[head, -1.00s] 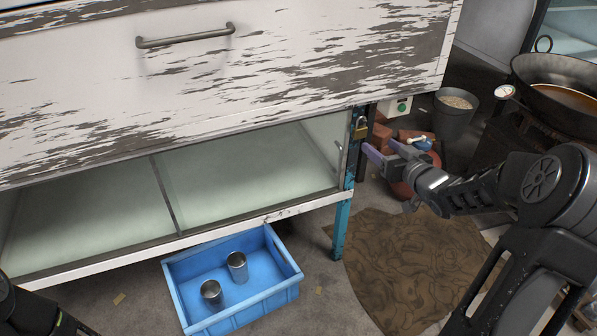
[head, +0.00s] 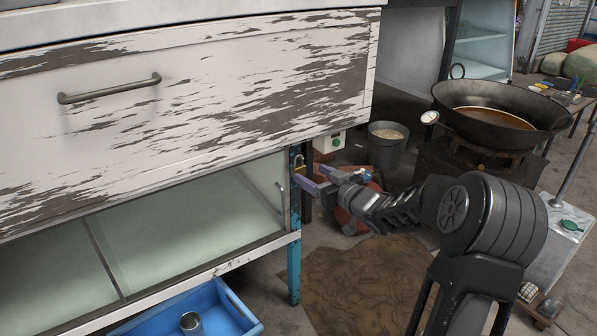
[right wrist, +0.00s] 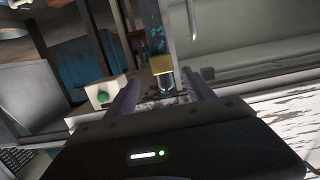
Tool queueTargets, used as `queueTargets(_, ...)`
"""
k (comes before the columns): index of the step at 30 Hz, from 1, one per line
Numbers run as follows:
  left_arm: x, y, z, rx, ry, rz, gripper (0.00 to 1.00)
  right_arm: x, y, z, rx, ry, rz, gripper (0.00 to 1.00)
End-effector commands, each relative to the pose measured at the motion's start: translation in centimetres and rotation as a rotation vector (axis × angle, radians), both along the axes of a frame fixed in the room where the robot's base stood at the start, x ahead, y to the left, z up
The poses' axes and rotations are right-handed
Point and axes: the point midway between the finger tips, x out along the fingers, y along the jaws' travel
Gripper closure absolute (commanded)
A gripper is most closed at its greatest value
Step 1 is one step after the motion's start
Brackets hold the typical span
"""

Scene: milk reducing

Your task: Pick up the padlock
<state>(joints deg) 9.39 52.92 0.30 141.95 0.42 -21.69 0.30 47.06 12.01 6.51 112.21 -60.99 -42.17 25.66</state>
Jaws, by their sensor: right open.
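The padlock (head: 298,162) has a brass body and hangs at the top of the blue post at the cabinet's right corner. In the right wrist view the brass padlock (right wrist: 162,66) shows between the finger lines, its shackle toward the palm. My right gripper (head: 311,180) is open and empty, its purple fingers pointing at the post just below and right of the padlock. The same gripper shows in the right wrist view (right wrist: 162,88) with its fingers apart on either side of the padlock's line. I cannot tell how deep the padlock sits between them. My left gripper is out of view.
The white peeling drawer (head: 190,100) overhangs glass doors (head: 180,235). A blue crate (head: 235,310) with a metal cup (head: 190,322) sits low. A green-button switch box (head: 330,142), bucket (head: 388,145) and large wok (head: 490,115) stand behind my right arm. A brown mat covers floor.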

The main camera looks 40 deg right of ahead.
Motion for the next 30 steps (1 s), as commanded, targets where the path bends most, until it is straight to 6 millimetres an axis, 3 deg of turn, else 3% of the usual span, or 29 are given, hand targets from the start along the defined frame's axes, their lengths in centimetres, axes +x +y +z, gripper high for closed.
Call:
queueTargets(5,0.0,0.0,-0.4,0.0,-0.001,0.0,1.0,0.5,0.1,-0.2,0.0,-0.001,0.001,0.38)
queueTargets(15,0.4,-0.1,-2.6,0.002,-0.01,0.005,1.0,4.9,0.4,-0.9,0.0,0.0,0.001,0.38)
queueTargets(30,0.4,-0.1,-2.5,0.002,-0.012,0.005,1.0,5.1,0.4,-0.7,0.0,0.0,0.0,0.38)
